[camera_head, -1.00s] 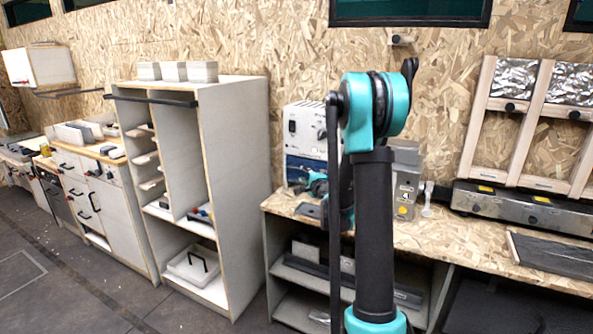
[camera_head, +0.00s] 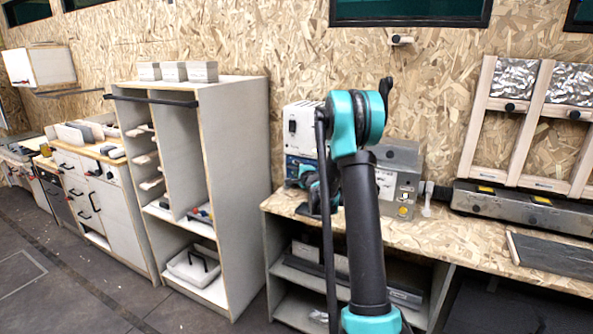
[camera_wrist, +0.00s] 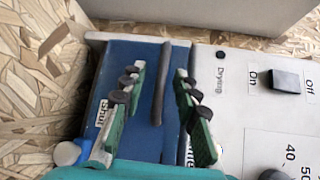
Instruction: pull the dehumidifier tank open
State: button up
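The dehumidifier is a white box (camera_head: 301,128) on the wooden bench against the wall, partly behind my arm. Its blue tank (camera_head: 296,160) forms the lower front; the wrist view shows the tank face (camera_wrist: 136,60) turned sideways. A dark grey bar handle (camera_wrist: 162,84) runs along the tank face. My gripper (camera_wrist: 160,72) is open, with one green, dark-padded finger on each side of the handle. Visible gaps separate the handle from both fingers. The tank appears flush with the housing. In the head view my arm hides much of the gripper.
A grey box (camera_head: 402,178) stands on the bench (camera_head: 440,233), right of my arm. A tall white shelf unit (camera_head: 235,190) stands close on the left. The housing's switch (camera_wrist: 287,81) is beside the tank.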

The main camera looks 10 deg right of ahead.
grip_shut()
jog(key=shift+s, duration=0.1)
